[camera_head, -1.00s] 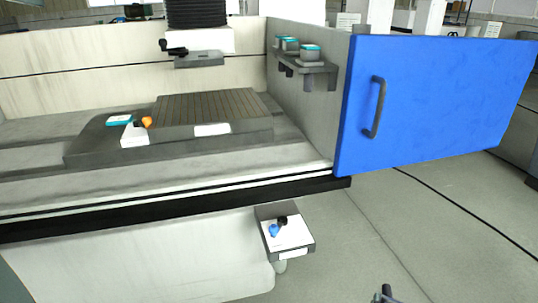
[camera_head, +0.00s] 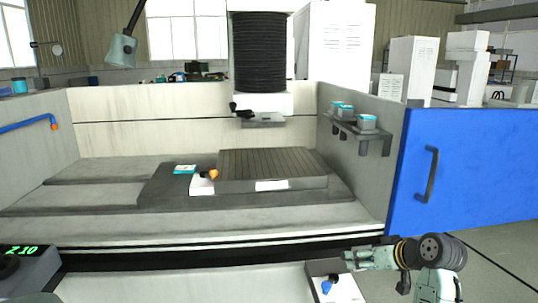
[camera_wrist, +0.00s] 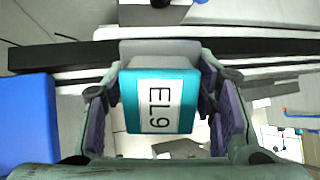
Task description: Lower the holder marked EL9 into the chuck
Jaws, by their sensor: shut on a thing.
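The holder marked EL9 (camera_wrist: 158,100) has a teal top with a white label and a grey body. It fills the middle of the wrist view, between the two fingers of my gripper (camera_wrist: 165,108), which is shut on it. In the head view my gripper (camera_head: 352,259) is at the bottom right, in front of the machine's front edge, and the holder is hard to make out there. On the machine table a small white block with an orange knob (camera_head: 203,184) sits beside a teal-labelled plate (camera_head: 185,169). I cannot tell for certain whether this block is the chuck.
A wall rack (camera_head: 360,132) on the right carries several teal-topped holders (camera_head: 368,121). The machine head (camera_head: 262,102) hangs over the slotted plate (camera_head: 270,163). A blue door (camera_head: 470,170) stands on the right. A white box with a blue knob (camera_head: 345,288) is below my gripper.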

